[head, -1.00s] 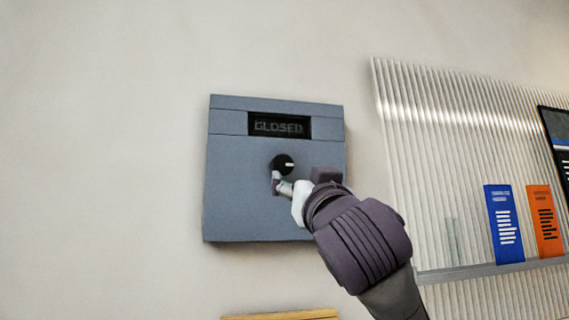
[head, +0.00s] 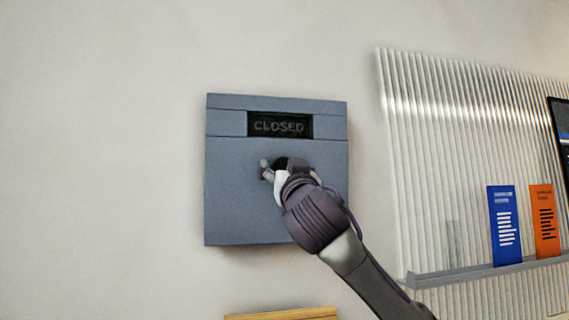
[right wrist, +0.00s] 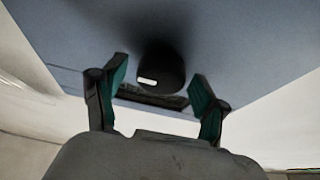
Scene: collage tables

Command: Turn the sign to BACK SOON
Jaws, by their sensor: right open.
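The sign (head: 232,190) is a blue-grey square box on the wall in the head view. Its dark window (head: 280,125) reads CLOSED. Below the window is a black round knob (head: 293,163), mostly hidden behind my right gripper (head: 268,170). In the right wrist view the knob (right wrist: 160,68) has a short white mark on its left side. It lies between and beyond the two spread green-padded fingers of the right gripper (right wrist: 158,97). The fingers are open, one on each side, with visible gaps to the knob. My left gripper is not in view.
A ribbed panel (head: 440,150) with a shelf (head: 480,272) holds a blue card (head: 504,225) and an orange card (head: 544,221) at the right. A dark screen edge (head: 561,125) shows at the far right. A wooden edge (head: 280,314) shows below the sign. The wall left of the sign is clear.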

